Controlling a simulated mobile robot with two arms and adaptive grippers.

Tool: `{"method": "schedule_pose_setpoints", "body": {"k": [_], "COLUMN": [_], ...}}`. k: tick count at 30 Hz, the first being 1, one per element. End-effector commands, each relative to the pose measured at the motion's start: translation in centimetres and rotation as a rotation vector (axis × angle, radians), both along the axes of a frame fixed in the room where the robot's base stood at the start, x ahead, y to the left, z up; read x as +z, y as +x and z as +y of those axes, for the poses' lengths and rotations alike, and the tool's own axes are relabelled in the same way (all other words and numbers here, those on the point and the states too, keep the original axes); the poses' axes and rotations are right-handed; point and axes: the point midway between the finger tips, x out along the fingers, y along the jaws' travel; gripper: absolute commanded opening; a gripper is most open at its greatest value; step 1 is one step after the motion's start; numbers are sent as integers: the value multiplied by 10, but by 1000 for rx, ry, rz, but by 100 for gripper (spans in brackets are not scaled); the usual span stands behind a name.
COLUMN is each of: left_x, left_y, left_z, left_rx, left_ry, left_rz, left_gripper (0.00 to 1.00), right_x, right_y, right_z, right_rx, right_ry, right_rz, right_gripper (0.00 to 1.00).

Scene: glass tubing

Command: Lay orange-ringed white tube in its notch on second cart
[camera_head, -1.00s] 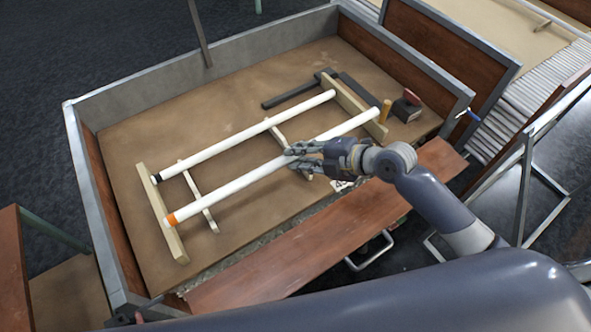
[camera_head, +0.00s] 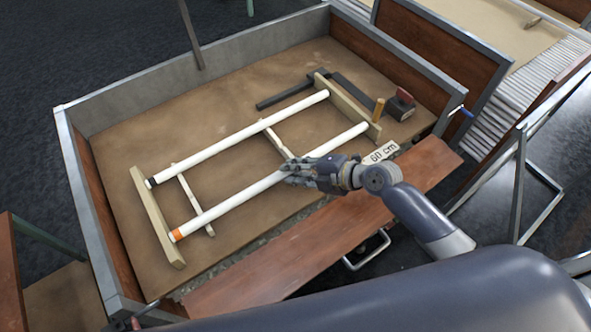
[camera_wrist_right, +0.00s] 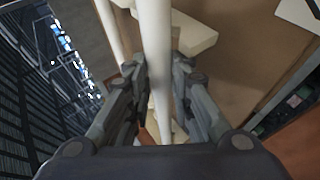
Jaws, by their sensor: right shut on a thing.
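The white tube with an orange ring (camera_head: 235,202) runs slantwise over the cart bed, its orange end near the left wooden board (camera_head: 157,222) and its other end by the right wooden board (camera_head: 350,106). I cannot tell whether it touches the boards or sits in a notch. My right gripper (camera_head: 292,173) is shut on this tube right of its middle; in the right wrist view the tube (camera_wrist_right: 155,40) passes between the fingers. A second white tube with a black end (camera_head: 235,138) lies roughly parallel, farther back. The notches are hidden or too small to see. My left gripper is not in view.
Thin wooden crosspieces (camera_head: 193,200) lie under the tubes. A dark hammer-like tool (camera_head: 290,92), a wooden peg (camera_head: 379,107) and a red-and-black block (camera_head: 401,101) are at the right. A "60 cm" label (camera_head: 381,152) lies at the near edge.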

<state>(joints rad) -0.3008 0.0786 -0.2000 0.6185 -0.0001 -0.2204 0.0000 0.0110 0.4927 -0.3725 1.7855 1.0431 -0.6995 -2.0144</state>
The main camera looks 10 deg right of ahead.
Motion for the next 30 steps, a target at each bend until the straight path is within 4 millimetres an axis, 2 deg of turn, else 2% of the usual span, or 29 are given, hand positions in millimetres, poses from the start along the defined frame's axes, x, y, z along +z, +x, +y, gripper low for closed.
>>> {"method": "schedule_pose_setpoints", "body": {"k": [12,13,15,16,30], "left_x": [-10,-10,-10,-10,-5], "left_y": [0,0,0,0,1], "left_z": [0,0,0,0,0], "left_rx": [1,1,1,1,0], "left_ry": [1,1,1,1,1], "left_rz": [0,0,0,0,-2], "left_gripper": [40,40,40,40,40], "right_x": [-6,-7,-7,-7,-3], "right_y": [0,0,0,0,0], "right_z": [0,0,0,0,0], "right_rx": [0,0,0,0,-1], "right_ry": [0,1,1,0,1], "right_rz": [-1,-1,-1,0,1], "right_gripper": [0,23,39,41,41]}}
